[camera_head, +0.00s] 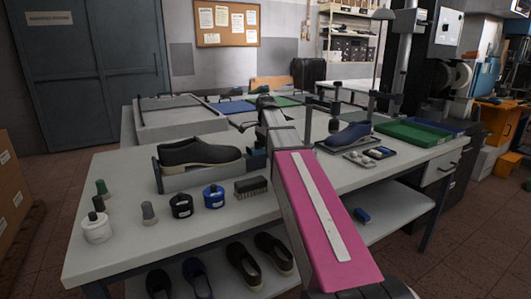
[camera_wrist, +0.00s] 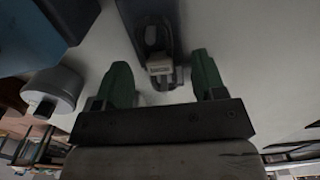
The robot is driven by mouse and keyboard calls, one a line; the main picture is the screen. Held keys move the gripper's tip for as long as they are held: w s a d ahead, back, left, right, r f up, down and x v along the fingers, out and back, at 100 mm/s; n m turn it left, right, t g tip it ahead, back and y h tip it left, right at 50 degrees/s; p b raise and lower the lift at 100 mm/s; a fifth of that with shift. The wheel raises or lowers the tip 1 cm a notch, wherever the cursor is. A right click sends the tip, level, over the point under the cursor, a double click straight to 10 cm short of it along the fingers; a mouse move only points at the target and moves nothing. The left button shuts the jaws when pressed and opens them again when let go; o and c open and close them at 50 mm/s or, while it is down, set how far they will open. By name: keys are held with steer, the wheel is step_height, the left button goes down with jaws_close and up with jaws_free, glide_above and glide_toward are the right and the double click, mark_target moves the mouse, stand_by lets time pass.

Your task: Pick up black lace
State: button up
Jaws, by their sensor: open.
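My gripper (camera_wrist: 160,63) shows in the wrist view with its two green fingers wide apart and nothing clamped. A dark looped bundle with a pale band, which looks like the black lace (camera_wrist: 158,57), appears between the fingertips in the wrist view. It lies partly over a dark strip-like surface (camera_wrist: 143,12). Whether the fingers are level with the bundle or above it, I cannot tell.
A white jar (camera_wrist: 58,88) is close left of the fingers in the wrist view. A green tray (camera_head: 412,133) is at right.

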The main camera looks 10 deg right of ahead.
steer(key=shift+f, duration=0.35)
steer(key=c, duration=1)
steer(key=shift+r, duration=0.15)
